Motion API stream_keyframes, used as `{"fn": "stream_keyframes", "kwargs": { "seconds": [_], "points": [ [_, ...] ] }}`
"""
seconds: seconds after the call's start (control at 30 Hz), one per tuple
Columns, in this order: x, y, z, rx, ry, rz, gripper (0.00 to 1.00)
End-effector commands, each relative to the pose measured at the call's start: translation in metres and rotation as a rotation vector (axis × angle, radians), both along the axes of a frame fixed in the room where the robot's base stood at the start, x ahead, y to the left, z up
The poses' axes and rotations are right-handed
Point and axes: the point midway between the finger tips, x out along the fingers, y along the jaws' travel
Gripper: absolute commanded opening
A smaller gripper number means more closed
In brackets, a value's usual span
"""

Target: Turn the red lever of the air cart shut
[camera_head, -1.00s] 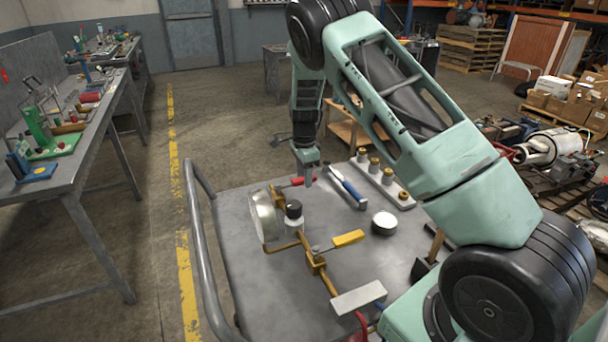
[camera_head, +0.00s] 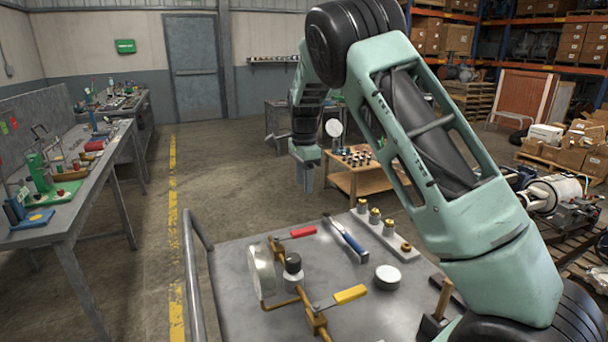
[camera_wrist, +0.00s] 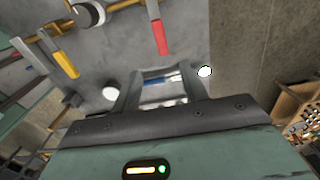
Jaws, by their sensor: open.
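The red lever (camera_head: 303,232) sits at the far end of the brass pipe (camera_head: 306,302) on the grey cart top (camera_head: 235,270). It points right, roughly crosswise to the pipe. In the wrist view the red lever (camera_wrist: 160,38) lies beyond my fingers, near the top middle. A yellow lever (camera_head: 350,294) on the same pipe also lies crosswise. My gripper (camera_head: 308,184) points down, above and beyond the red lever in the head view, apart from it. In the wrist view its fingers (camera_wrist: 163,86) are spread with nothing held between them.
A blue-handled tool (camera_head: 346,238), a white round puck (camera_head: 387,277) and a strip with brass fittings (camera_head: 383,232) lie to the right. A wooden table (camera_head: 362,180) stands behind.

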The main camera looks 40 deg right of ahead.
Motion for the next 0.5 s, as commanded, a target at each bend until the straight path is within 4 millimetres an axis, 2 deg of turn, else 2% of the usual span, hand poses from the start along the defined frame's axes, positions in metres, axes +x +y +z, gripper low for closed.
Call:
{"fn": "stream_keyframes", "kwargs": {
  "seconds": [0.1,0.2,0.5],
  "points": [
    [0.0,0.0,0.014,0.0,-0.002,0.001,0.44],
    [0.0,0.0,0.02,-0.001,0.0,0.001,0.44],
    [0.0,0.0,0.022,-0.001,0.001,0.0,0.44]
  ]
}}
